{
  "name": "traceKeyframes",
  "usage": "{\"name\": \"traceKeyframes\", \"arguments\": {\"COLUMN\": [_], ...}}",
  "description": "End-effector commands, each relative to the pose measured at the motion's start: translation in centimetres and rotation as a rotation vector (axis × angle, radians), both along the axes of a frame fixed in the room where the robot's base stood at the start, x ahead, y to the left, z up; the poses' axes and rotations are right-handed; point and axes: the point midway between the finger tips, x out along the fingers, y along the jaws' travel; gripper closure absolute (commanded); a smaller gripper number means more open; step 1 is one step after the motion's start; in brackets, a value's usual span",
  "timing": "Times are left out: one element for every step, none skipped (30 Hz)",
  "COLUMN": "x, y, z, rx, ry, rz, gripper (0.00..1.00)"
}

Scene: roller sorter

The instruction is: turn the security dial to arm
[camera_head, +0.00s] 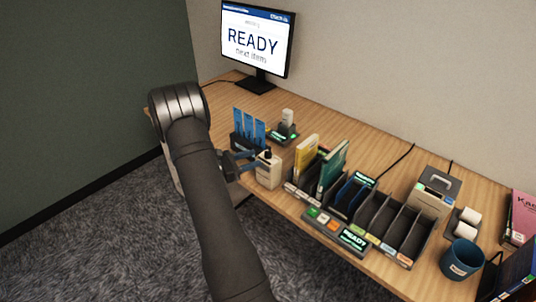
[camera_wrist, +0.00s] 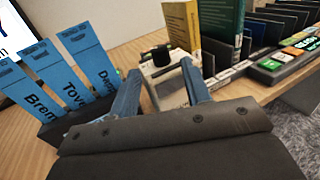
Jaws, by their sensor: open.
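No part labelled as a security dial can be made out in either view. A whitish block-like object (camera_head: 268,172) with a dark round top (camera_head: 265,155) stands near the desk's front edge; I cannot tell whether it is the dial. My gripper (camera_head: 249,160) is open beside it, at its left. In the wrist view, the whitish object (camera_wrist: 172,88) and its dark top (camera_wrist: 156,55) show between and beyond my two blue fingers (camera_wrist: 161,70). The fingers look empty; whether either touches the object is unclear.
Blue name cards (camera_wrist: 72,75) in a dark holder stand close left of my gripper. Right are a yellow book (camera_wrist: 183,25), a green book (camera_wrist: 221,30) and a slotted sorter (camera_head: 372,212). A monitor (camera_head: 256,40) reads READY. A card reader-like device (camera_head: 284,130) stands behind.

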Motion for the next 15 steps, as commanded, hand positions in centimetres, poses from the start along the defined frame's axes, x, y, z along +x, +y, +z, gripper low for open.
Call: {"name": "traceKeyframes", "arguments": {"x": [0.4, 0.6, 0.9, 1.2, 1.3, 1.6, 1.8, 1.9, 2.1, 2.2, 2.3, 2.4, 2.5, 2.5, 2.6], "y": [-1.2, -1.8, -2.5, -3.0, -3.5, -4.1, -4.5, -4.8, -5.3, -5.5, -5.7, -5.9, -6.1, -6.2, -6.3], "z": [0.0, 0.0, 0.0, 0.0, 0.0, 0.0, 0.0, 0.0, 0.0, 0.0, 0.0, 0.0, 0.0, 0.0, 0.0], "rx": [0.0, 0.001, 0.001, 0.0, 0.0, 0.001, 0.001, 0.001, 0.0, 0.001, 0.001, 0.0, 0.0, 0.0, 0.001], "ry": [0.0, 0.0, 0.0, 0.0, 0.0, 0.0, 0.0, 0.0, 0.0, 0.0, 0.0, 0.0, 0.001, 0.001, 0.001], "rz": [-0.003, -0.003, -0.004, -0.003, -0.003, -0.003, -0.002, -0.002, -0.002, -0.002, -0.002, -0.001, 0.0, 0.0, 0.0], "gripper": [0.56, 0.56, 0.56, 0.56, 0.56, 0.56, 0.56, 0.56, 0.56, 0.56, 0.56, 0.56, 0.56, 0.56, 0.56]}}
